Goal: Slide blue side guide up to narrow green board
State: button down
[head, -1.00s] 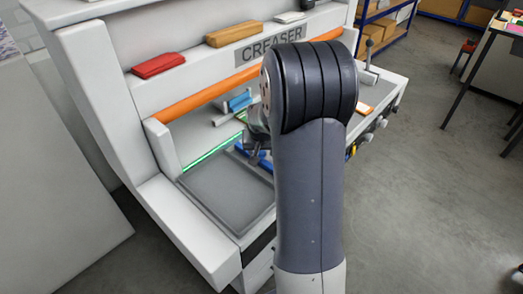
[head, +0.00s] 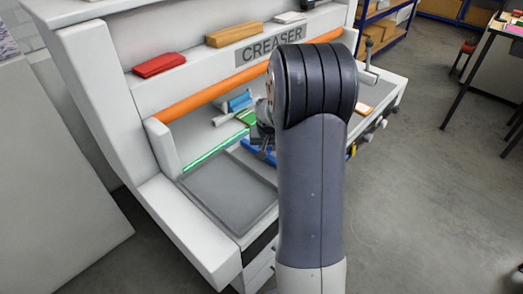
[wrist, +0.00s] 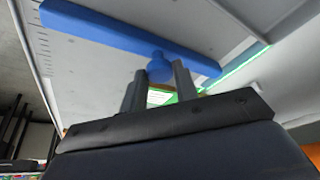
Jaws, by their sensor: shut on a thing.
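The blue side guide (wrist: 110,28) is a long blue bar with a round knob, lying across the grey bed in the wrist view. My gripper (wrist: 159,75) is shut on the knob, one dark finger on each side. In the head view the guide (head: 257,152) shows as a blue strip right of the grey panel, and my arm hides most of my gripper. The narrow green board (head: 246,117) shows only in part, just beyond my gripper. Any gap between guide and board is hidden.
The white creaser has an orange roller bar (head: 200,95) across it and a glowing green strip (head: 215,151) along the bed. A blue part (head: 238,102) stands behind the board. The grey panel (head: 222,188) at the front left is clear.

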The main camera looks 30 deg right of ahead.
jog(key=d, duration=0.2)
jog(key=w+d, duration=0.1)
jog(key=d, duration=0.1)
jog(key=w+d, duration=0.1)
jog(key=d, duration=0.1)
jog(key=shift+w, duration=0.1)
jog(key=c, duration=1.1)
grip_release()
jog(key=shift+a+r, duration=0.1)
jog(key=b+v, duration=0.1)
jog(key=v, duration=0.9)
jog(key=shift+r+b, duration=0.3)
jog(key=shift+b, duration=0.05)
jog(key=shift+a+f, duration=0.1)
jog(key=shift+f, duration=0.05)
